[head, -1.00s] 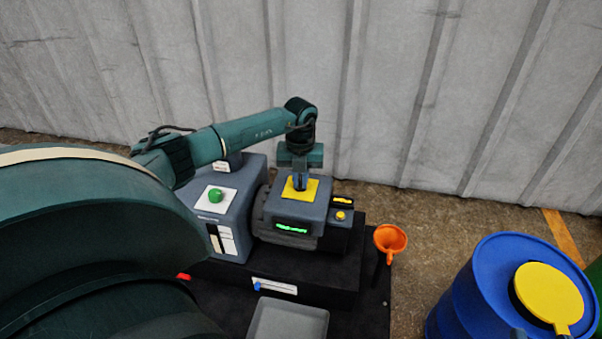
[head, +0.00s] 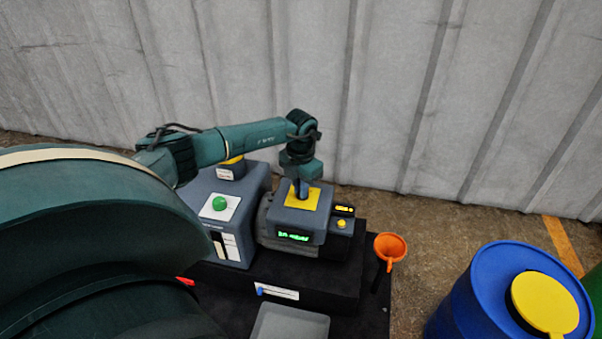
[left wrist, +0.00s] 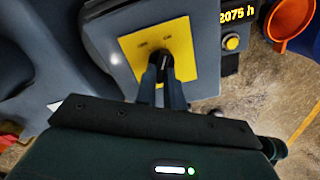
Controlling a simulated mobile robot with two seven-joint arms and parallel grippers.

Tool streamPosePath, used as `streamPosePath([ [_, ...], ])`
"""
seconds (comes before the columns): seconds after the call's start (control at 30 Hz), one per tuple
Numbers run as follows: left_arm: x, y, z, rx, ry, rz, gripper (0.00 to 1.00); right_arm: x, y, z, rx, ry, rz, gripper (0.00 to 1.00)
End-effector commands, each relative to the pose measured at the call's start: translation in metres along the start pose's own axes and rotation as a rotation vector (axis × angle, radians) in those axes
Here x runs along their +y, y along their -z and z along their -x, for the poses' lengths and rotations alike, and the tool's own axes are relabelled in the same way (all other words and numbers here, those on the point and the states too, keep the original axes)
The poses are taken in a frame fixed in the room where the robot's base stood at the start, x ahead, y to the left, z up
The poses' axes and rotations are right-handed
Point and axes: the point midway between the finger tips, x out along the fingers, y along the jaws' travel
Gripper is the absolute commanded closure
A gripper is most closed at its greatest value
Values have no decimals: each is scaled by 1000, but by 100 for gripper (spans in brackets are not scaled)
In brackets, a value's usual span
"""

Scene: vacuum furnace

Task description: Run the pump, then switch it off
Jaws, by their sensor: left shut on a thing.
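The pump (head: 290,215) is a grey unit on a black base, with a yellow switch plate (head: 316,204) on top and a lit green display (head: 293,236) on its front. My left gripper (head: 303,192) points down onto the plate. In the left wrist view the gripper (left wrist: 164,75) is shut on a black rotary switch knob (left wrist: 164,60) in the middle of the yellow plate (left wrist: 183,62). The two small marks on the plate are too blurred to read surely. My right gripper is not in view.
A green button (head: 220,203) sits on a white plate on the grey box to the left. An hour counter reading 2075 h (left wrist: 237,14) and a yellow button (left wrist: 232,42) sit beside the switch. An orange funnel (head: 390,246), blue drum (head: 490,295) and grey tray (head: 290,324) are nearby.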

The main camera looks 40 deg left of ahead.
Motion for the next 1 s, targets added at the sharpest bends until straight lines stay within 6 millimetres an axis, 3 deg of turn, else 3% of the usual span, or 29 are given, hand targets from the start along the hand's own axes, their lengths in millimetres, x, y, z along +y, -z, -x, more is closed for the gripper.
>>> streamPosePath([
  [0.5,1,0,1,-1,-2,-19,100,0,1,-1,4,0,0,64],
  [0.53,1,0,1,-1,-2,-19,88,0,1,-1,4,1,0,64],
  [0.77,0,0,0,-1,-1,-18,69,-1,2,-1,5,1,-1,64],
  [1.0,0,0,1,-1,0,-18,68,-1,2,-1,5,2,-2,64],
])
